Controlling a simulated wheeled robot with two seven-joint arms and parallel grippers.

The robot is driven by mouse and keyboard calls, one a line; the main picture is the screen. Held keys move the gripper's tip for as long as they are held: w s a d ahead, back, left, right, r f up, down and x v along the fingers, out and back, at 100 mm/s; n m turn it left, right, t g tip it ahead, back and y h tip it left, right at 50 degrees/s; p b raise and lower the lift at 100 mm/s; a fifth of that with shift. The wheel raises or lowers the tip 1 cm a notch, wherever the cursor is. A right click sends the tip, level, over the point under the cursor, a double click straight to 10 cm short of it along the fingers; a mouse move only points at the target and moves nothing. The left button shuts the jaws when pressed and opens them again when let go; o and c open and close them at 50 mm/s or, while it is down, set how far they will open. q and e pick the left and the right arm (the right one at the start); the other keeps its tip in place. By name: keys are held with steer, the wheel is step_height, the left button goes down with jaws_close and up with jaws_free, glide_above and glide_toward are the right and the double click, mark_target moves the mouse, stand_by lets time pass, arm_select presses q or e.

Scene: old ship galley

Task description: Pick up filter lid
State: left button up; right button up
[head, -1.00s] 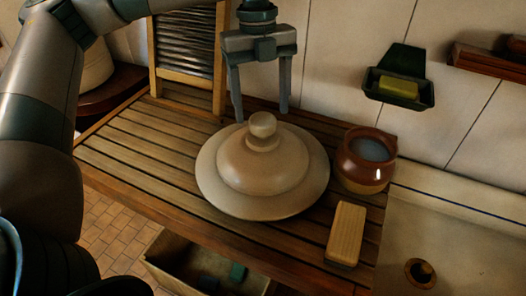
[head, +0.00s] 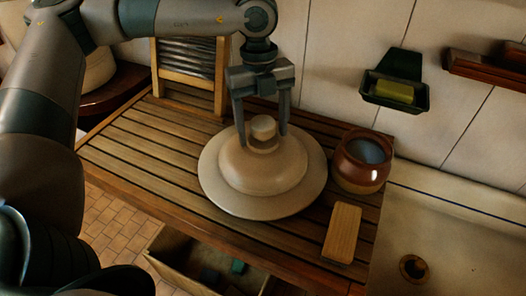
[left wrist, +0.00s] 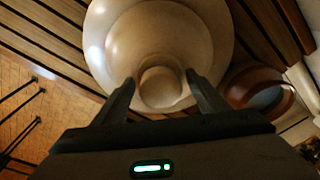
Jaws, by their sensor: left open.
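The filter lid (head: 262,170) is a cream, domed disc with a wide rim and a round knob on top. It lies on the slatted wooden counter. My left gripper (head: 262,140) is open, pointing down, with its fingers on either side of the knob. In the left wrist view the lid (left wrist: 155,45) fills the top middle, and the knob sits between the open fingertips of the left gripper (left wrist: 160,85). A gap shows between the knob and the fingers there. My right gripper is not in view.
A brown glazed pot (head: 361,162) stands right of the lid, with a wooden brush or block (head: 342,232) in front of it. A washboard (head: 187,75) leans behind. A green soap holder (head: 396,92) is on the tiled wall. A sink (head: 450,235) is at right.

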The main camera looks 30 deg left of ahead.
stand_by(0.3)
arm_select(q)
jaws_close()
steer(key=shift+r, duration=0.1)
stand_by(0.4)
